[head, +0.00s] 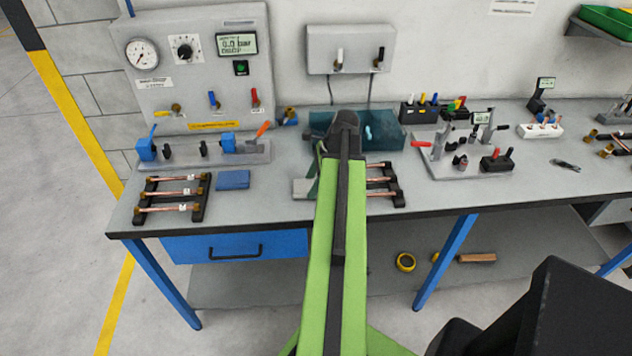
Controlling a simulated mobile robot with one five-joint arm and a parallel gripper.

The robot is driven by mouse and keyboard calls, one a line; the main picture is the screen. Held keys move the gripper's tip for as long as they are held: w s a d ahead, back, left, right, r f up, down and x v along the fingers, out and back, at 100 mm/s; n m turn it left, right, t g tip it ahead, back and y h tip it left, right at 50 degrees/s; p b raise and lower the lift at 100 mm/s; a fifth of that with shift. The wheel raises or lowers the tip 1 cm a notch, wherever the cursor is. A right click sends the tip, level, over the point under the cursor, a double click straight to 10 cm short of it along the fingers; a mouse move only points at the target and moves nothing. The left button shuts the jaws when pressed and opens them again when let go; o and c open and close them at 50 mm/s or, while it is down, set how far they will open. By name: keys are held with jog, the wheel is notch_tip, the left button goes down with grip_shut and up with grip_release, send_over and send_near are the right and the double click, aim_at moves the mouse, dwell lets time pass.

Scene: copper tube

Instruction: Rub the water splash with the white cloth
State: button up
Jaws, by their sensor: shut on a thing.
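My green arm reaches over the bench and its dark end hides much of what lies behind it. My gripper (313,178) is partly seen at the arm's left side, pointing down at the bench top. A pale grey-white piece, which looks like the white cloth (302,188), shows at its tip, low against the bench surface. The gripper appears shut on it, though the fingertips are mostly hidden. I cannot make out the water splash; it may be behind my arm or too faint to see.
A blue folded cloth (233,180) lies left of my gripper, beside a rack of copper tubes (172,196). Another tube rack (386,184) is partly behind my arm. A teal tray (392,137) stands behind. Valve fixtures (468,150) occupy the right.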

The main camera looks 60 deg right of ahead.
aim_at(289, 192)
jog(key=shift+w+a, duration=1.05)
jog(key=shift+w, duration=0.2)
jog(key=shift+w+a, duration=1.05)
jog(key=shift+w, duration=0.2)
jog(key=shift+f, duration=0.2)
jog(key=shift+s+r, duration=0.1)
jog(key=shift+s+d, duration=1.25)
jog(key=shift+s, duration=0.15)
jog(key=shift+s+d, duration=1.25)
jog(key=shift+s, duration=0.3)
notch_tip(289, 192, up, 6)
jog(key=p, duration=0.5)
jog(key=shift+w+p, duration=0.1)
jog(key=shift+p, duration=0.25)
